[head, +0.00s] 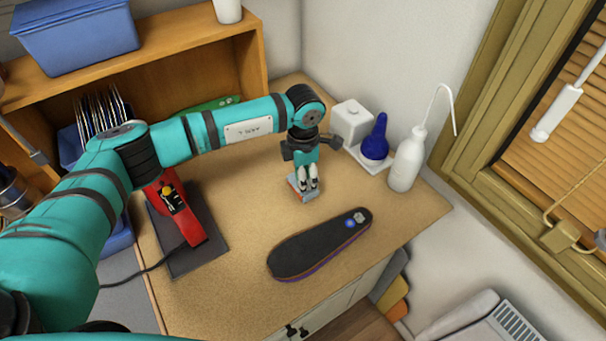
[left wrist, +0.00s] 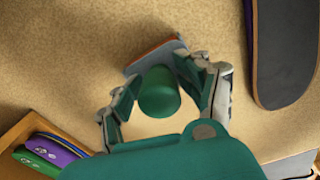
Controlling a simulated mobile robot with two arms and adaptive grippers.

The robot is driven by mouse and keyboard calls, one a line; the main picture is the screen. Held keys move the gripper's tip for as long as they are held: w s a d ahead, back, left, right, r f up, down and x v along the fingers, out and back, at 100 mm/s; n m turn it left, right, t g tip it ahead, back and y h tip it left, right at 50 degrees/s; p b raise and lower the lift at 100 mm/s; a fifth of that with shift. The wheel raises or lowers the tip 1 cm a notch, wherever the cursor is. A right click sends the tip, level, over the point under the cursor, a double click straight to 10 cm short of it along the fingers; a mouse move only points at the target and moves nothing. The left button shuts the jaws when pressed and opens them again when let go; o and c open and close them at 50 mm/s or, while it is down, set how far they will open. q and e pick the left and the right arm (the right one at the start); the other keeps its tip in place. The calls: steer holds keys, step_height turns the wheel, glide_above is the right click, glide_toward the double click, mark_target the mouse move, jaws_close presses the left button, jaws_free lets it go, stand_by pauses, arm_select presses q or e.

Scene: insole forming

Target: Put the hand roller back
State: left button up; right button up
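My left gripper (head: 308,180) points down over the wooden worktop, right of its middle. In the left wrist view its two fingers (left wrist: 157,78) close around the green handle of the hand roller (left wrist: 158,93). The handle stands roughly upright between them, seemingly touched on both sides. The grey head of the hand roller, with an orange-red edge, shows below the fingers in the head view (head: 303,193). I cannot tell whether it rests on the worktop or hangs just above it. My right gripper is not in view.
A dark insole (head: 315,245) lies in front. A white box (head: 350,122), blue bulb (head: 376,140) and white squeeze bottle (head: 405,165) stand behind right. A red device (head: 180,212) on a dark plate is at left. The worktop (head: 235,270) is clear between plate and insole.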

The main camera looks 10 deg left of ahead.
arm_select(q)
step_height(320, 180, up, 12)
steer(key=b, duration=0.3)
steer(key=shift+d+f+b, duration=0.1)
steer(key=shift+f+b, duration=0.05)
steer(key=shift+b, duration=0.15)
steer(key=shift+r, duration=0.5)
steer(key=shift+f, duration=0.1)
stand_by(0.4)
